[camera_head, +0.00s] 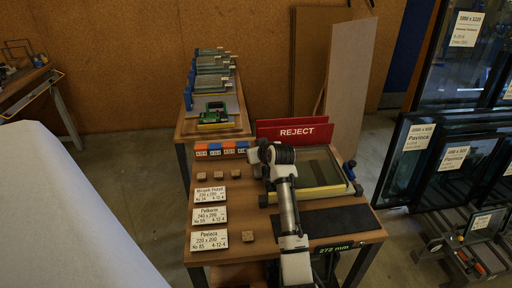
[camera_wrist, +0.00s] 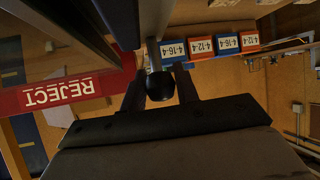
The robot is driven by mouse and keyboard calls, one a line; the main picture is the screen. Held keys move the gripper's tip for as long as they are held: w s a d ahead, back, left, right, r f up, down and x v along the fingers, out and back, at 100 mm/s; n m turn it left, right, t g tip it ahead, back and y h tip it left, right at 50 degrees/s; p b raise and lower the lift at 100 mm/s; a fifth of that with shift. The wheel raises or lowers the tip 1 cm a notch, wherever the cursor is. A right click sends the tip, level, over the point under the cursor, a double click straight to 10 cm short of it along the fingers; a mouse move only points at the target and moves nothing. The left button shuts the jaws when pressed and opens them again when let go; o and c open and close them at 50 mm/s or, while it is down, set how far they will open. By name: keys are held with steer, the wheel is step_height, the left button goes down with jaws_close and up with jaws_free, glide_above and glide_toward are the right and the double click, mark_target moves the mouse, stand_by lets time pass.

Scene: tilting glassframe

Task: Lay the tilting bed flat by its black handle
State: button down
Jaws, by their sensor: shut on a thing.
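The tilting bed (camera_head: 322,190) is at the right of the wooden bench, with a glass pane in its frame and a yellow strip along its near edge. Its exact tilt is hard to tell from the head view. The black handle shows as a round knob (camera_wrist: 160,86) in the wrist view. My gripper (camera_wrist: 160,80) has a finger on either side of the knob and is shut on it. In the head view my gripper is at the bed's left side, where my wrist and arm hide the handle and the bed's left edge.
Behind the bed stands a red REJECT panel (camera_head: 293,131). Orange and blue labelled blocks (camera_head: 214,149), small wooden blocks (camera_head: 204,176) and white label cards (camera_head: 210,215) lie left of my arm. A dark mat (camera_head: 345,221) lies in front. Glass racks (camera_head: 450,155) stand at the right.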

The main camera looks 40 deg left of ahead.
steer(key=shift+w+a+f+h, duration=0.1)
steer(key=shift+f+h, duration=0.3)
steer(key=shift+f, duration=0.2)
steer(key=shift+f+g, duration=0.1)
steer(key=shift+g, duration=0.2)
steer(key=c, duration=1.1)
jaws_free()
steer(key=b+v, duration=0.2)
steer(key=v, duration=1.2)
steer(key=shift+b, duration=0.4)
steer(key=shift+a+f, duration=0.1)
